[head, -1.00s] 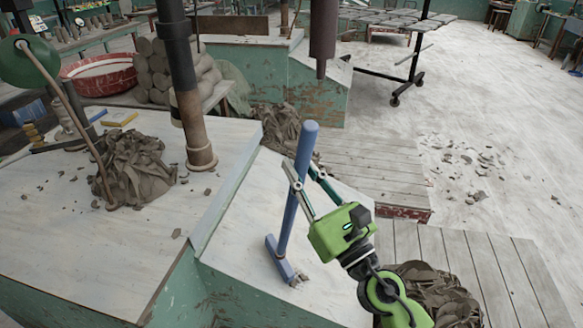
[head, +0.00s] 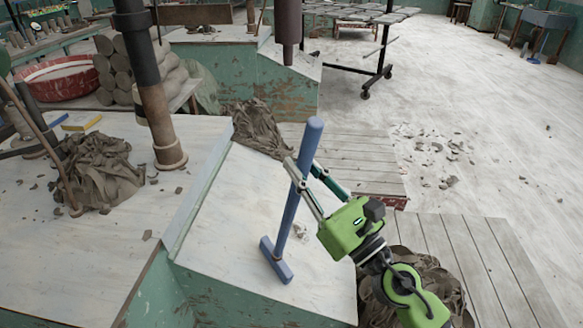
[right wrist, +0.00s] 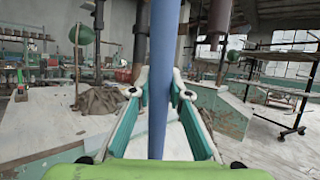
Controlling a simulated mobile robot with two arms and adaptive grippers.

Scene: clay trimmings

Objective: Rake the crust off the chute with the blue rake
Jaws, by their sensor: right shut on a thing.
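The blue rake (head: 291,215) stands tilted over the pale sloping chute (head: 225,225) in the head view. Its bar-shaped head is low, at or just above the chute surface; I cannot tell if it touches. My right gripper (head: 304,167) is shut on the upper handle, which also runs upright between the fingers in the right wrist view (right wrist: 163,85). A small patch of crumbly grey crust (head: 300,231) lies on the chute just right of the handle, partly beside my gripper. Chute areas behind the rake head and my arm are hidden. My left gripper is not in view.
A clay trimmings heap (head: 430,285) lies at the chute's right, behind my arm. Another heap (head: 257,127) lies beyond it. On the left table, a post (head: 150,90) and a clay pile (head: 98,172) stand. The floor at right is mostly open, with scattered chips (head: 435,150).

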